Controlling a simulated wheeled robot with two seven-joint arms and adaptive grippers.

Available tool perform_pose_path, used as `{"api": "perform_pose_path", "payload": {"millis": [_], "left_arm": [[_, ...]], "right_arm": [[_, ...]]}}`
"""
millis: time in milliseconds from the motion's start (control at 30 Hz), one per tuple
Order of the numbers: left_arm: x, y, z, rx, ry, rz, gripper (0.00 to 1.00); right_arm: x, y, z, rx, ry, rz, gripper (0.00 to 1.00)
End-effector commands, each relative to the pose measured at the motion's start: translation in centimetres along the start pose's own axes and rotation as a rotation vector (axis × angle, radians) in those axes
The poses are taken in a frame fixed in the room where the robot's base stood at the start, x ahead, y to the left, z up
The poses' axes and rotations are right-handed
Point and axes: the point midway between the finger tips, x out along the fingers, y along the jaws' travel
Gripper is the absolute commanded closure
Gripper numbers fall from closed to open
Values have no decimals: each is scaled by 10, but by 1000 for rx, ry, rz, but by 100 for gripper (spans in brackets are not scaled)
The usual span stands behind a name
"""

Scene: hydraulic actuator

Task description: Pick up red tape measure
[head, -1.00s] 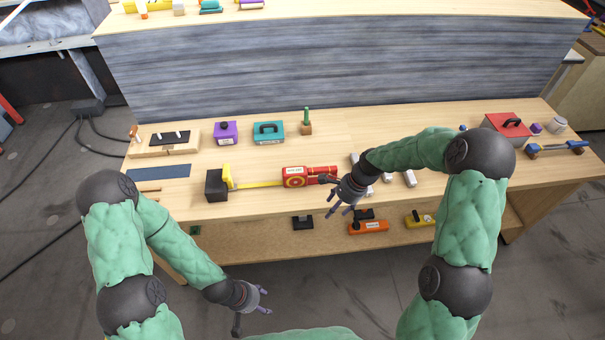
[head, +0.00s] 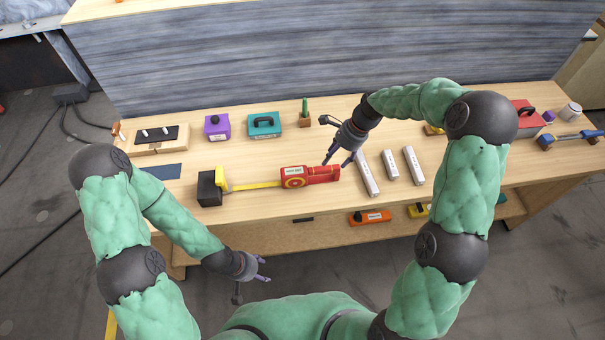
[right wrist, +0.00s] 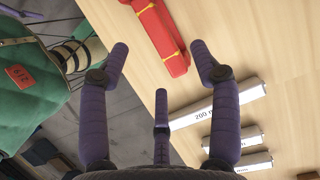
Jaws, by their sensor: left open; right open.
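The red tape measure (head: 293,177) lies on the wooden workbench, with a yellow tape running left from it to a black block with a yellow part (head: 212,187). Its red right end lies just left of my right gripper (head: 340,160). In the right wrist view, the red body (right wrist: 161,35) shows beyond the fingers, partly cut off by the top edge. My right gripper (right wrist: 160,85) is open and empty, apart from the red body. My left gripper (head: 262,270) is open and empty, low in front of the bench.
White labelled bars (head: 390,165) lie right of my right gripper. A purple box (head: 217,126), a teal box (head: 264,124) and a small green-topped block (head: 304,115) stand behind the tape measure. An orange tool (head: 370,217) sits below the bench top's front edge.

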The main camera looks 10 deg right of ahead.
Motion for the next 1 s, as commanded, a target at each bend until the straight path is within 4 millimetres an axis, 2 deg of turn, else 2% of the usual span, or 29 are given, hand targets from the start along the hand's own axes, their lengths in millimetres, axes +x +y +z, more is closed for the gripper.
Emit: {"api": "perform_pose_path", "payload": {"millis": [33,100,367,700,967,1000], "left_arm": [[3,-1,0,0,0,0,40],[6,-2,-1,0,1,0,40],[9,-3,-1,0,1,0,40],[22,-8,-2,0,1,0,40],[22,-8,-2,0,1,0,40],[22,-8,-2,0,1,0,40]], "right_arm": [[12,1,0,0,-1,5,37],[22,1,-1,0,-1,4,37],[39,2,-1,0,0,1,37],[83,6,-5,0,-1,3,37],[85,6,-4,0,0,1,37],[85,6,-4,0,0,1,48]]}}
